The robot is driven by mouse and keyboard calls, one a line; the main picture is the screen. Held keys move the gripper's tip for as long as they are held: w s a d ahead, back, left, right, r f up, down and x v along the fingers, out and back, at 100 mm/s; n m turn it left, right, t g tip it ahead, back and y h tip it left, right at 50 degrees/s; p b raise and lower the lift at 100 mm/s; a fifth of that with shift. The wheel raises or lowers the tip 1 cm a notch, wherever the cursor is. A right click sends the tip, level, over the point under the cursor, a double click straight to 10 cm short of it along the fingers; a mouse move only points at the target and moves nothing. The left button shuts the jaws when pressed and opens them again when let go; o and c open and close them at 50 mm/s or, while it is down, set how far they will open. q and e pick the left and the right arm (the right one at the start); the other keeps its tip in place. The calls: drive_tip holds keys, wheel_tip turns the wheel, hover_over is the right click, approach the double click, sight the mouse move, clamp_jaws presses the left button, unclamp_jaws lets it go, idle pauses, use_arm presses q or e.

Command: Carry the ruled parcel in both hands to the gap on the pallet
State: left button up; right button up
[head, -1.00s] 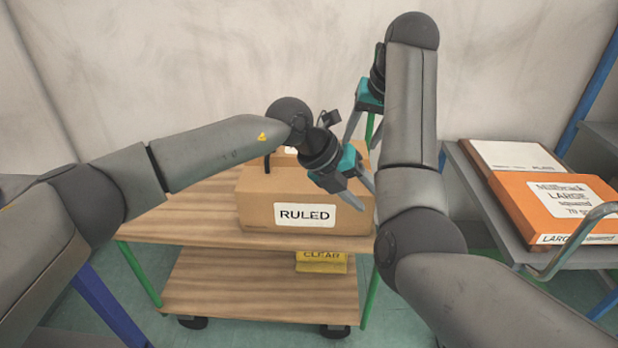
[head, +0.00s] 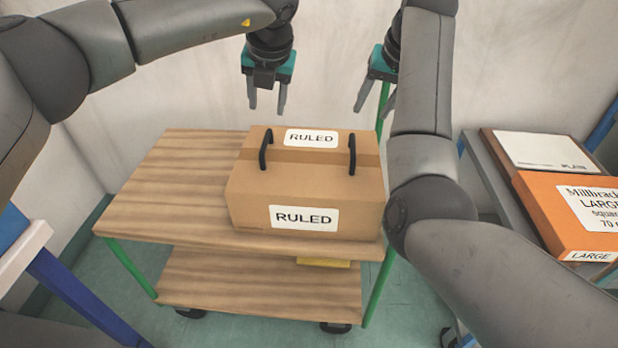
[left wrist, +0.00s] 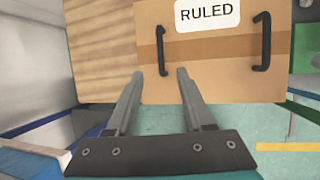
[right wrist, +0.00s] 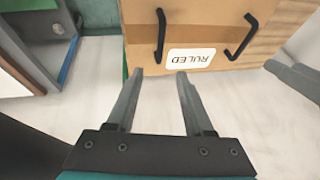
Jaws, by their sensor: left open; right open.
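The ruled parcel (head: 305,190) is a brown cardboard box with RULED labels on its top and front and two black handles on top. It sits at the right end of the wooden trolley top (head: 165,190). My left gripper (head: 267,112) is open and empty, above and behind the box near its left handle (head: 265,150). In the left wrist view the fingers (left wrist: 156,72) point toward one handle (left wrist: 161,50). My right gripper (head: 374,108) is open and empty, above and behind the right handle (head: 352,154). The right wrist view shows the box (right wrist: 190,25) beyond the fingers. The pallet is not seen.
A grey bench or cart at the right holds an orange LARGE squared box (head: 570,215) and a white-topped box (head: 545,150). A yellow item (head: 323,262) lies on the trolley's lower shelf (head: 255,290). The trolley top left of the parcel is clear.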

sight(266, 138)
use_arm(q)
drive_tip(key=x, duration=1.4)
drive_tip(key=shift+w+f, duration=0.15)
drive_tip(key=shift+f, duration=0.15)
use_arm(e)
drive_tip(key=x, duration=1.4)
drive_tip(key=shift+w+f, duration=0.15)
drive_tip(key=shift+f, duration=0.15)
use_arm(q)
clamp_jaws()
use_arm(e)
clamp_jaws()
use_arm(q)
drive_tip(key=shift+w+r, duration=0.15)
drive_tip(key=shift+r, duration=0.05)
use_arm(e)
drive_tip(key=shift+w+r, duration=0.15)
drive_tip(key=shift+r, duration=0.1)
